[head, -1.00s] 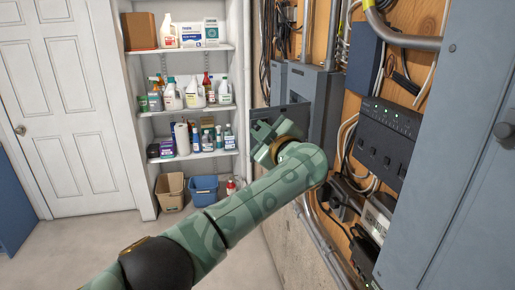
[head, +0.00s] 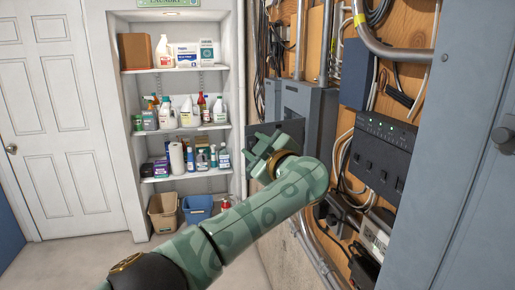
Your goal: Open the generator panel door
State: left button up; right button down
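A grey metal panel box (head: 318,112) is mounted on the wood-backed wall, right of the shelves. A dark grey flat plate (head: 290,128) stands out to the left from its front, like a door swung out. I cannot tell how far it is open. My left gripper (head: 258,152) is in front of this plate and overlaps its lower left part. Its green fingers look spread apart, with nothing seen between them. I cannot tell whether they touch the plate. My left arm hides the lower part of the box. My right gripper is out of view.
A large grey cabinet (head: 455,160) with a round knob fills the right edge. A dark switch unit (head: 383,150), cables and conduits crowd the wall. Shelves (head: 182,131) with bottles and bins stand at the back. A white door (head: 65,140) is at left, with clear floor before it.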

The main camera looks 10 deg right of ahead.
pick_arm(q)
jog(key=p+v, duration=0.2)
jog(key=v, duration=1.4)
jog(key=shift+p, duration=0.4)
jog(key=shift+d, duration=0.1)
